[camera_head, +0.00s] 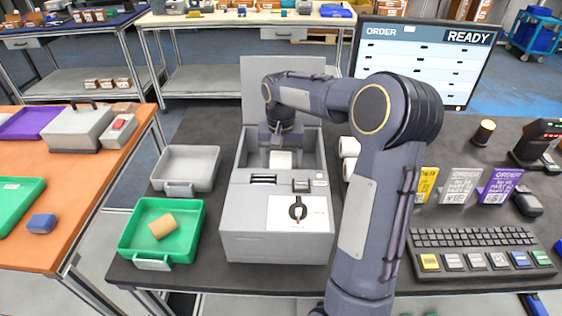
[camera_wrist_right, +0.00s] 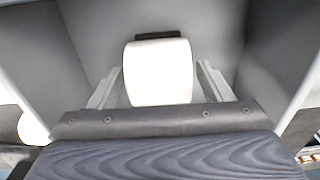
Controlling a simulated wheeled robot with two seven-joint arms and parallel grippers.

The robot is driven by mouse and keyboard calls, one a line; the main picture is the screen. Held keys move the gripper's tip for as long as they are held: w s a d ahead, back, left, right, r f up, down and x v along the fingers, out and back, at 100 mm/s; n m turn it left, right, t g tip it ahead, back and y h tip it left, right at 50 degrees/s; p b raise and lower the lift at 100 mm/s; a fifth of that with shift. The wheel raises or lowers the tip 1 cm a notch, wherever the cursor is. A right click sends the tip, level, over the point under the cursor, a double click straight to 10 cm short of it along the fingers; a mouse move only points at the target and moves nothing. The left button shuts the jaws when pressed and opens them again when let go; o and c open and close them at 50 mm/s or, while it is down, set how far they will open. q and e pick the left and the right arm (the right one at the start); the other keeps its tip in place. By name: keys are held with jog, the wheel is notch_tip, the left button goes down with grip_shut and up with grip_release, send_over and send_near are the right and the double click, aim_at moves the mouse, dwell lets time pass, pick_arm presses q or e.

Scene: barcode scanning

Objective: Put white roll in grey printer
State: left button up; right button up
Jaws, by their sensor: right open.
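The grey printer (camera_head: 278,218) stands on the dark table with its lid (camera_head: 262,82) raised. A white roll (camera_head: 281,160) is inside its open bay, and it also shows in the right wrist view (camera_wrist_right: 158,72) against the grey bay walls. My right gripper (camera_head: 280,146) reaches down into the bay from above. Its fingers are open, one on each side of the roll, with small gaps showing. The roll's underside is hidden. My left gripper is not in view.
Two more white rolls (camera_head: 350,147) stand right of the printer, partly behind my right arm. A grey tray (camera_head: 205,158) and a green tray (camera_head: 190,243) holding a tan block (camera_head: 162,225) are on the left. A keyboard (camera_head: 470,239) and monitor (camera_head: 425,60) are on the right.

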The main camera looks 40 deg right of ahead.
aim_at(281, 154)
notch_tip(281, 154, up, 11)
jog(key=shift+f+p, duration=0.1)
jog(key=shift+p, duration=0.25)
jog(key=shift+s, duration=0.1)
dwell(0.4)
